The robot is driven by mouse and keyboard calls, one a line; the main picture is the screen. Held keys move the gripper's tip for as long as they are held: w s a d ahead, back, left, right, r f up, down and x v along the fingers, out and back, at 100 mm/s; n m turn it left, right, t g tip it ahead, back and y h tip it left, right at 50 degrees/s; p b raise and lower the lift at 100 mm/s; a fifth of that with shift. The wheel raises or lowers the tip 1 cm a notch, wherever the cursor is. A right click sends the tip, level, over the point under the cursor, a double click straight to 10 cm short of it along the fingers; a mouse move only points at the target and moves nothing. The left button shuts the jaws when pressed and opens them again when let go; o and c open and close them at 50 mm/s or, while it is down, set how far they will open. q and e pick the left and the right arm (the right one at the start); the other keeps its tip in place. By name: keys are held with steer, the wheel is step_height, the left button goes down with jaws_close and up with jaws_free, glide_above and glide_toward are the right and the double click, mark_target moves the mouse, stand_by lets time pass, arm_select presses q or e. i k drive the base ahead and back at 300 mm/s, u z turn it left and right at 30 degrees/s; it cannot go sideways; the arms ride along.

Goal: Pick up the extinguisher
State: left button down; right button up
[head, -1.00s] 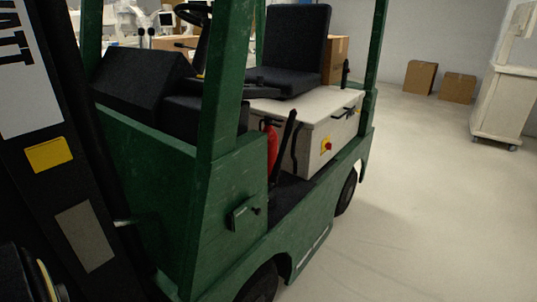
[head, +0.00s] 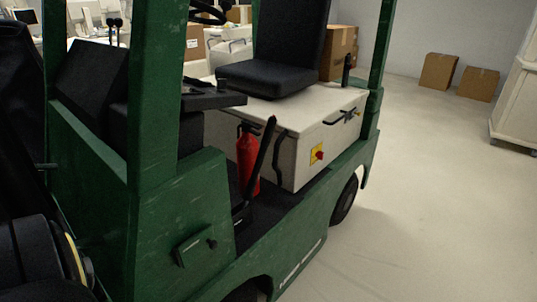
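A red fire extinguisher (head: 248,158) with a black top stands upright in the footwell of a green forklift (head: 205,205), against the pale box under the seat. A black lever (head: 262,158) slants in front of it and hides part of its right side. Its base is partly hidden by the lever and the dark floor of the footwell. A dark part of my own body shows at the lower left. Neither gripper is in view.
The black seat (head: 285,50) is above the pale box (head: 300,125). Cardboard boxes (head: 438,70) stand by the back wall. The floor (head: 430,200) at the right is clear.

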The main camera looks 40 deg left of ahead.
mark_target(247, 145)
steer(key=i, duration=2.55)
steer(key=u, duration=4.05)
